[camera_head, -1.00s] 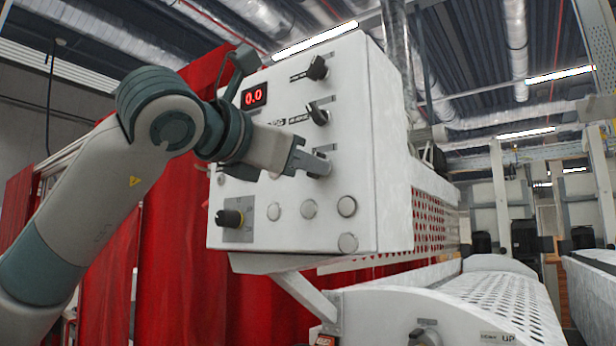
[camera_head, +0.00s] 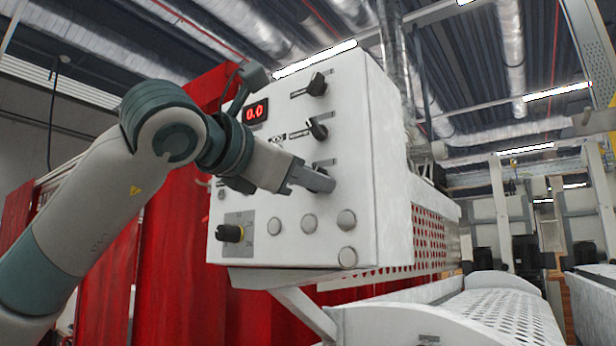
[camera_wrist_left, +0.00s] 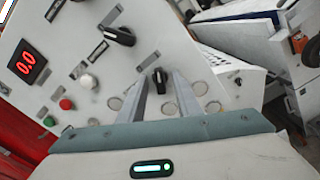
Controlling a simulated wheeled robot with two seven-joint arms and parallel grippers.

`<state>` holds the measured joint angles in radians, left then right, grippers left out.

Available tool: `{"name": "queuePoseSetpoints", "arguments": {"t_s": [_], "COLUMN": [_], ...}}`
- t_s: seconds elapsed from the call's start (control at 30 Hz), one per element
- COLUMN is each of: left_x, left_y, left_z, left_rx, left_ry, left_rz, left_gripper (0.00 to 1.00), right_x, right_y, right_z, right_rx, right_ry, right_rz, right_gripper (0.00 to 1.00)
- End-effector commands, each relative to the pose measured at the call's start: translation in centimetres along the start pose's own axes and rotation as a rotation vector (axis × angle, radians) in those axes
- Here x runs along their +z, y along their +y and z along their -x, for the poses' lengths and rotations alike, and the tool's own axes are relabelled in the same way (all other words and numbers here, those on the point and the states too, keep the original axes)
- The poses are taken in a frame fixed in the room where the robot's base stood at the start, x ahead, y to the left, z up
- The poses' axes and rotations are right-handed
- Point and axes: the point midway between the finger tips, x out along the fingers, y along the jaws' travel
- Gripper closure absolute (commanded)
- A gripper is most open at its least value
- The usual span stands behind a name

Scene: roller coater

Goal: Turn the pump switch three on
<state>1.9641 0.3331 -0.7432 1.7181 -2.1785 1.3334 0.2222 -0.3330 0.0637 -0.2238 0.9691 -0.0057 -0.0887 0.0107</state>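The white control panel (camera_head: 375,185) carries a column of black rotary switches: a top one (camera_head: 317,85), a middle one (camera_head: 317,129) and a third one below, mostly hidden in the head view by my left gripper (camera_head: 318,180). In the left wrist view, the third switch (camera_wrist_left: 160,77) shows as a black knob between the tips of my left gripper (camera_wrist_left: 162,88). A gap shows on both sides of the knob, so the fingers are open around it or just in front of it; contact cannot be told. The middle switch (camera_wrist_left: 118,37) is up and left there. My right gripper is not visible.
A red display (camera_head: 255,111) reads 0.0. A red curtain (camera_head: 180,250) hangs behind my left arm. A perforated white cover (camera_head: 500,310) is at lower right.

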Motion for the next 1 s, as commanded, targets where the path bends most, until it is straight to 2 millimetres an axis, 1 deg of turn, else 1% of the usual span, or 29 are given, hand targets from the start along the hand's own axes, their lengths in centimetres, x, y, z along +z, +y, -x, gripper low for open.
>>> {"name": "queuePoseSetpoints", "arguments": {"t_s": [0.2,0.37,0.47,0.57,0.67,0.77,0.8,1.0], "left_x": [-0.1,-0.1,-0.1,-0.2,-0.2,-0.3,-0.3,-0.2], "left_y": [0.0,0.0,0.0,0.0,-0.1,-0.1,-0.1,-0.1], "left_z": [0.0,0.5,1.2,2.2,3.7,5.8,6.6,10.7], "left_rx": [0.000,0.000,0.001,0.001,0.002,0.003,0.002,0.003], "left_ry": [0.001,0.000,-0.001,-0.001,-0.002,-0.002,-0.003,-0.002], "left_rz": [0.001,0.001,0.001,0.001,0.000,-0.001,-0.001,0.000], "left_gripper": [0.70,0.70,0.70,0.70,0.70,0.70,0.70,0.70], "right_x": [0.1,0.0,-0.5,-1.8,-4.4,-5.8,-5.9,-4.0], "right_y": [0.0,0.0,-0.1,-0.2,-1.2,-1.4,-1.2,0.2], "right_z": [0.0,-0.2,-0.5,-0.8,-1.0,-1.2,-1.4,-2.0], "right_rx": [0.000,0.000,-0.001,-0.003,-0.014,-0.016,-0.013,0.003], "right_ry": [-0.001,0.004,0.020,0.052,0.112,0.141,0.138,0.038], "right_rz": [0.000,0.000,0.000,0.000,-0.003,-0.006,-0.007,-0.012], "right_gripper": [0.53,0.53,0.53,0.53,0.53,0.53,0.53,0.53]}}
